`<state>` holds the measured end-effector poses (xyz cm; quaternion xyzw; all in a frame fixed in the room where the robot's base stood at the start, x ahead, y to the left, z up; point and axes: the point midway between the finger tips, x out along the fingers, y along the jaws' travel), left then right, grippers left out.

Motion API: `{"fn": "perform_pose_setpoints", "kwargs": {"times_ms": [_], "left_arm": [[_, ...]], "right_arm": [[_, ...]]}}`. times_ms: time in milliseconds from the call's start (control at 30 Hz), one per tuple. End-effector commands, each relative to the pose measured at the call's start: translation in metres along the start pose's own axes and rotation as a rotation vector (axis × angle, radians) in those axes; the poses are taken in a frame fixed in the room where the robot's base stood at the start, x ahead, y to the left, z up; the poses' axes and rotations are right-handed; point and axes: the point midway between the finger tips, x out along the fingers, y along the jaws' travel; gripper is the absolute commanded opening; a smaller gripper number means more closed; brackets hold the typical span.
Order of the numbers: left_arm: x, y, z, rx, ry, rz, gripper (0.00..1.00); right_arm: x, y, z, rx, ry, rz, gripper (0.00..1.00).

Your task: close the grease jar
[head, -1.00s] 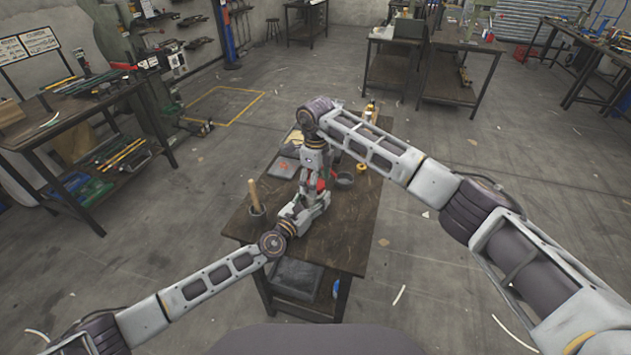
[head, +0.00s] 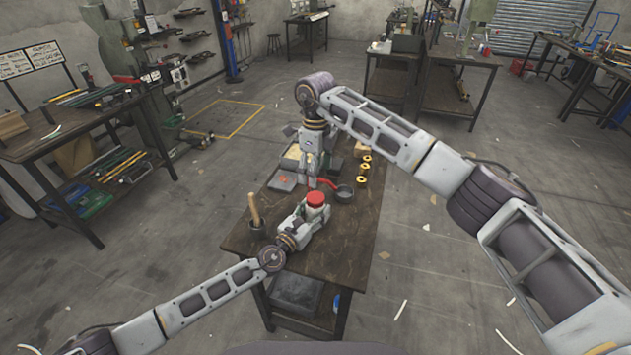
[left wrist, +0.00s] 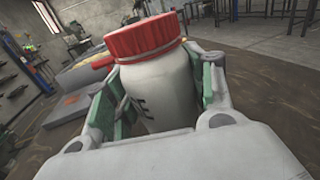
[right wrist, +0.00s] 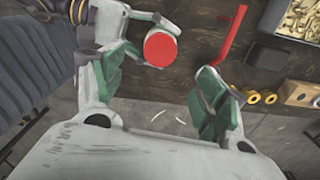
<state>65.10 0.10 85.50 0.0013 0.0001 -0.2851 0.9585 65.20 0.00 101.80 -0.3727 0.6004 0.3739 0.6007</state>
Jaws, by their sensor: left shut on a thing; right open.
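The grease jar (left wrist: 160,90) is a white jar with dark lettering, and it stands between my left gripper's fingers (left wrist: 160,105). Its red lid (left wrist: 145,36) sits on the jar's mouth; I cannot tell how tight it is. In the head view the red lid (head: 316,198) shows above my left gripper (head: 313,214), which is shut on the jar over the table. My right gripper (right wrist: 166,92) is open and empty. It hangs above and beyond the jar, apart from it; the lid (right wrist: 160,48) shows in the right wrist view, past the fingers.
The dark wooden table (head: 345,245) has clear room at its front right. A red handle (right wrist: 231,35) lies beside a dark tray of brass pieces (right wrist: 294,22). A wooden-handled tool (head: 254,210) stands at the left edge.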

Motion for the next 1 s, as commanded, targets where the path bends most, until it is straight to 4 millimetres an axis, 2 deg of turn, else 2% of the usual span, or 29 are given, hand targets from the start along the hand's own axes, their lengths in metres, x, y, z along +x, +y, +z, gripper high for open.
{"fn": "perform_pose_setpoints", "kwargs": {"times_ms": [100, 233, 600, 633, 800, 1000], "left_arm": [[0.000, 0.000, 0.000, 0.000, 0.000, 0.000, 0.00], [0.000, 0.000, 0.000, 0.000, 0.000, 0.000, 0.00], [0.000, 0.000, 0.000, 0.000, 0.000, 0.000, 0.00], [0.000, 0.000, 0.000, 0.000, 0.000, 0.000, 0.55], [0.000, 0.000, 0.000, 0.000, 0.000, 0.000, 0.77], [0.000, 0.000, 0.000, 0.000, 0.000, 0.000, 0.79]], "right_arm": [[-0.014, -0.001, 0.001, 0.000, -0.001, -0.002, 0.73], [-0.022, 0.000, 0.000, 0.000, 0.000, -0.001, 0.73], [-0.026, 0.000, 0.000, 0.000, 0.000, 0.000, 0.73], [-0.026, 0.000, 0.000, 0.000, 0.000, 0.000, 0.73], [-0.026, 0.000, 0.000, 0.000, 0.000, 0.000, 0.73], [-0.026, 0.000, 0.000, 0.000, 0.000, 0.000, 0.73]]}}
